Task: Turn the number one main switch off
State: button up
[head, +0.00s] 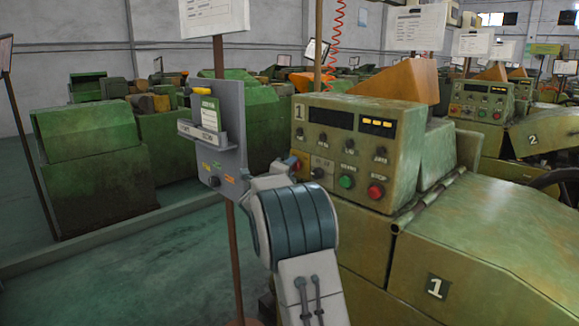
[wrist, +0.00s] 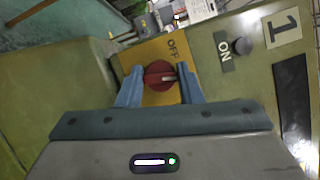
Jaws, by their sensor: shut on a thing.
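The number one main switch is a red rotary knob (wrist: 159,72) on a yellow plate (wrist: 143,53) in the wrist view. The word OFF is printed on the plate above the knob. A white mark on the knob points right in that view, not at OFF. My gripper (wrist: 160,84) has its two blue fingers on either side of the knob, shut on it. In the head view the yellow plate shows in part at the left of the number 1 machine's control panel (head: 337,150). My arm hides the fingers there.
The panel also has a green button (head: 346,181) and a red button (head: 375,191).

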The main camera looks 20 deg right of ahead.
jog(key=n+g+p, duration=0.1)
jog(key=n+p, duration=0.2)
jog(key=p, duration=0.3)
jog(key=n+g+y+p, duration=0.1)
jog(key=n+p, duration=0.2)
jog(key=p, duration=0.4)
jog(key=n+g+y+p, duration=0.1)
jog(key=n+p, duration=0.3)
jog(key=p, duration=0.3)
jog(key=shift+r+g, duration=0.25)
jog(key=shift+g, duration=0.15)
jog(key=shift+f+p, duration=0.15)
jog(key=shift+p, duration=0.45)
jog(key=o, duration=1)
jog(key=b+v, duration=0.3)
jog(key=v, duration=1)
jog(key=shift+s+a+r, duration=0.2)
jog(key=shift+a+r, duration=0.1)
